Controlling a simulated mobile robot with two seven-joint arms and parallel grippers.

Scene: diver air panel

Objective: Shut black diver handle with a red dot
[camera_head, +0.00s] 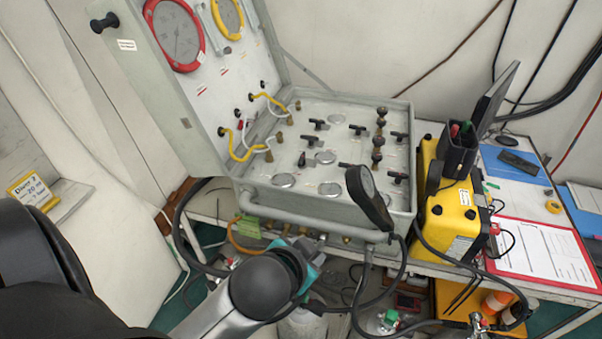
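The grey diver air panel (330,196) stands open on the table in the middle of the view. Its top carries several black lever handles, among them one at the upper left (318,125), one at the right (399,137) and one at the lower right (397,177). A red dot is too small to make out on any of them, so I cannot tell which handle is the marked one. A grey and black link of my arm reaches in at the bottom, below the panel's front edge. I see no gripper fingertips, and nothing of mine touches the handles.
A black round gauge (369,198) sticks up at the panel's front edge and partly blocks the lower right. The open lid (150,60) rises at the left. A yellow case (452,215) stands close on the right. Hoses hang below the front edge.

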